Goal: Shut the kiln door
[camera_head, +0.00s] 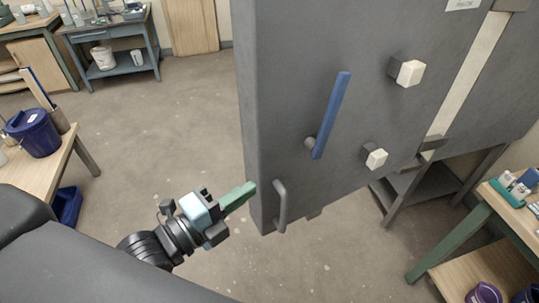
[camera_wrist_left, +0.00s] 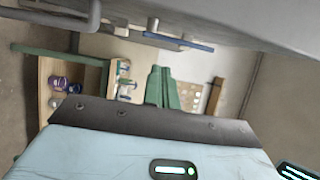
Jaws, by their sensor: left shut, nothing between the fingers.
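The kiln door (camera_head: 300,60) is a large grey slab standing out from the kiln body (camera_head: 505,85), with a pale strip showing between them; it looks open. The door carries a grey pull handle (camera_head: 281,205) at its lower left, a blue lever (camera_head: 331,115) and two white knobs. My left gripper (camera_head: 252,187) is shut and empty, its green fingers just left of the handle near the door's lower left edge. Whether they touch the door cannot be told. The left wrist view shows the shut fingers (camera_wrist_left: 160,86), the handle (camera_wrist_left: 75,18) at top left and the lever (camera_wrist_left: 180,42).
A wooden table with a blue bucket (camera_head: 35,133) stands at the left. A workbench (camera_head: 485,215) with small items is at the right. A dark metal stand (camera_head: 430,190) is under the kiln. A blue-grey shelf unit (camera_head: 112,45) is at the back. The floor between is clear.

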